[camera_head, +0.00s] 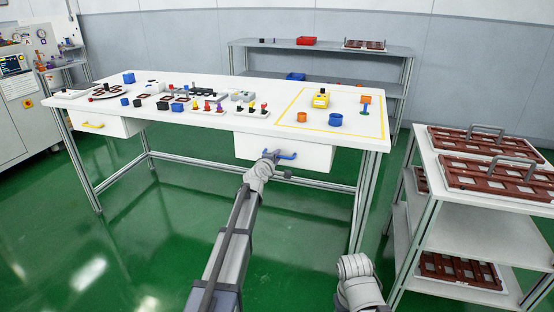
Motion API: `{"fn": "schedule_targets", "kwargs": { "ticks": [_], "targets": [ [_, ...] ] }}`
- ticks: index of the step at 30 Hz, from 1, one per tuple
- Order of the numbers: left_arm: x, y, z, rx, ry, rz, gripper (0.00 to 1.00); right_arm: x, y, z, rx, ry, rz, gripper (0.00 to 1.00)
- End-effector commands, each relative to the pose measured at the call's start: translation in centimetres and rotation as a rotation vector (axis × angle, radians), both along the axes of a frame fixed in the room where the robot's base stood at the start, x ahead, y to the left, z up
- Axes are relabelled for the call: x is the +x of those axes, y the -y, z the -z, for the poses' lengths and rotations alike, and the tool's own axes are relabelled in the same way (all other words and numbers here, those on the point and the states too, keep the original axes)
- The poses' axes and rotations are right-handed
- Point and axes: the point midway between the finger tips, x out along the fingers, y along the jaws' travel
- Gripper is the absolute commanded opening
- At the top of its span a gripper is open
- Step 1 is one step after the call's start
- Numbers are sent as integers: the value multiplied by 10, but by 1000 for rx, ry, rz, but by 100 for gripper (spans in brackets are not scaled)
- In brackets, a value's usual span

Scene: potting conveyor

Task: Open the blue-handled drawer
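The blue-handled drawer (312,158) is a white box under the right half of the white table. Its front looks about flush with the table edge. The blue handle (288,156) shows on its front, with its left part hidden. My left gripper (271,155) is at the left part of the handle, with the arm reaching up from the bottom of the view. The fingers are too small and overlapped to tell whether they are shut on the handle. My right arm shows at the bottom right, but its gripper is not visible.
A yellow-handled drawer (95,125) is under the table's left end. The tabletop (270,90) carries small parts and a yellow-outlined area. A white cart (425,165) with brown trays stands right. Green floor (150,235) is clear in front of the table.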

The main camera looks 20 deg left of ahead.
Motion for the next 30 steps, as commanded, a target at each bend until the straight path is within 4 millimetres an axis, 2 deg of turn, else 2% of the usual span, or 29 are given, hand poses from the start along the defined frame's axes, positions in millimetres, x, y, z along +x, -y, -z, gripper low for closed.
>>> {"fn": "schedule_targets", "kwargs": {
  "ticks": [2,9,16,30],
  "targets": [
    [6,0,1,0,0,0,27,0,0,1,0,0,0,50],
    [5,0,1,0,0,0,26,0,0,1,0,0,0,50],
    [5,0,1,0,0,0,0,0,0,1,0,0,0,50],
    [5,0,1,1,0,0,0,0,0,1,0,0,0,50]
  ]
}}
